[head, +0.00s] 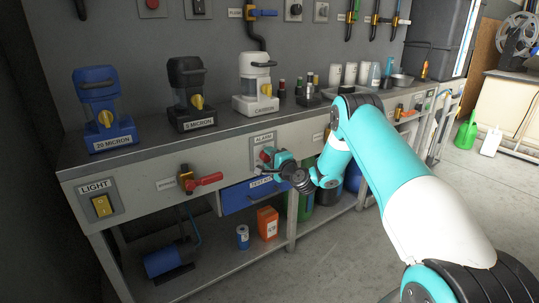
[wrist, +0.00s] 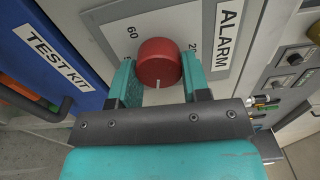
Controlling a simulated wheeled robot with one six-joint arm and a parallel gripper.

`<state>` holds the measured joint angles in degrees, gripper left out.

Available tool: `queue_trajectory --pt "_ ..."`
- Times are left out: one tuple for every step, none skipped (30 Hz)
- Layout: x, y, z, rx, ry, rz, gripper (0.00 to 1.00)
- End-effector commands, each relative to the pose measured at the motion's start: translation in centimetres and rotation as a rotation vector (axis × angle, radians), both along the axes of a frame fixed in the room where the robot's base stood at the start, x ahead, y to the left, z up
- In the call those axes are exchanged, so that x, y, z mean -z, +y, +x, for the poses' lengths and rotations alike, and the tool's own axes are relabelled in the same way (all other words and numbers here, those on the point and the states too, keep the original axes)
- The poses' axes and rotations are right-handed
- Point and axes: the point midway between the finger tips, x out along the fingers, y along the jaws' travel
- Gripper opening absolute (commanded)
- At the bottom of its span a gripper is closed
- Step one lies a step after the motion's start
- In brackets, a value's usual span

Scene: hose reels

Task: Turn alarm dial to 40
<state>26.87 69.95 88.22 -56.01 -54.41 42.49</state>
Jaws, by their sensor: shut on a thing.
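The alarm dial is a round red knob (wrist: 159,60) on a light grey plate (wrist: 100,24) labelled ALARM. In the head view the plate (head: 257,152) is on the bench front, with the knob mostly hidden by my gripper. My gripper (wrist: 159,75) is shut on the knob, a teal finger on each side. A short white mark on the knob points toward the bottom of the wrist picture. The number 60 shows at upper left and 20 at right; other numbers are hidden by the fingers. In the head view my gripper (head: 270,157) is at the plate.
A blue TEST KIT drawer (wrist: 45,50) is close beside the plate. A red-handled valve (head: 203,181) and a LIGHT switch (head: 102,205) are to the left on the bench front. Blue, black and white filter units stand on the bench top. Open floor lies in front.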

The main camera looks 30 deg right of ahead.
Motion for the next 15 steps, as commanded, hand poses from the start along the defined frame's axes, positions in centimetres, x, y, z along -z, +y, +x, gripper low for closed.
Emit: queue_trajectory --pt "-0.05 -0.12 -0.07 0.003 0.003 0.032 0.2" --pt "-0.03 -0.12 -0.07 0.003 0.004 0.05 0.2" --pt "-0.01 -0.12 -0.08 0.003 0.005 0.074 0.2" --pt "0.0 -0.12 -0.07 0.003 0.005 0.09 0.2" --pt "0.01 -0.13 -0.07 0.003 0.006 0.105 0.2" --pt "0.04 -0.13 -0.07 0.003 0.006 0.124 0.2" --pt "0.06 -0.13 -0.07 0.004 0.007 0.136 0.2" --pt "0.08 -0.13 -0.07 0.004 0.007 0.147 0.2" --pt "0.1 -0.14 -0.07 0.004 0.008 0.162 0.2" --pt "0.12 -0.14 -0.07 0.004 0.008 0.17 0.2" --pt "0.14 -0.14 -0.07 0.004 0.008 0.178 0.19" --pt "0.16 -0.13 -0.07 0.004 0.009 0.188 0.19" --pt "0.17 -0.14 -0.07 0.004 0.009 0.194 0.19" --pt "0.19 -0.14 -0.07 0.004 0.008 0.199 0.19" --pt "0.2 -0.14 -0.07 0.004 0.008 0.204 0.19"
